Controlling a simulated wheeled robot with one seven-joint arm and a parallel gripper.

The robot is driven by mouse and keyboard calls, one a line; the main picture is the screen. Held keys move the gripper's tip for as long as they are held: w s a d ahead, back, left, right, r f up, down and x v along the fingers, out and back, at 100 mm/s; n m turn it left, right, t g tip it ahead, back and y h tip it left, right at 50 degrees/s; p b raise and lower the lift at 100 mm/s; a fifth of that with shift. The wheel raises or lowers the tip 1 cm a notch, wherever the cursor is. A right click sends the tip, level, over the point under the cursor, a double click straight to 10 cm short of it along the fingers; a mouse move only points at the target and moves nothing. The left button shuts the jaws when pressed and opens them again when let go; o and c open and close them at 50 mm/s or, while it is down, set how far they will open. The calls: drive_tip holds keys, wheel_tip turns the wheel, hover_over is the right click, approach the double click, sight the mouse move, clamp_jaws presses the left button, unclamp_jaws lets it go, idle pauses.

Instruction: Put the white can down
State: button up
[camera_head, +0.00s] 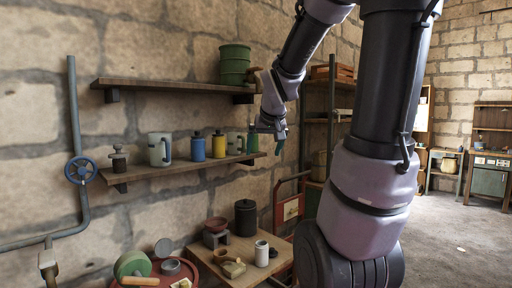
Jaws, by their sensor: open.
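A white can (262,253) stands upright on a low wooden table (240,248) at the bottom middle. My gripper (273,141) is well above it, near the right end of the lower wall shelf (185,170). The gripper is small in the picture, and its fingers look open with nothing clearly held. It is close to a green object (252,142) at the shelf's end; I cannot tell whether they touch.
A red round table (160,278) stands left. Open floor (460,240) lies right.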

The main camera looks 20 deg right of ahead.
drive_tip(key=s+a+r+y, duration=0.1)
drive_tip(key=s+a, duration=0.3)
drive_tip(key=s, duration=0.3)
drive_tip(key=s+a+r+m+y, duration=0.1)
drive_tip(key=s+a+y, duration=0.1)
drive_tip(key=s+a, duration=0.3)
drive_tip(key=shift+s+a+r+g+y, duration=0.2)
drive_tip(key=shift+s+r+g+y, duration=0.15)
drive_tip(key=shift+s, duration=0.8)
drive_tip(key=shift+f, duration=0.1)
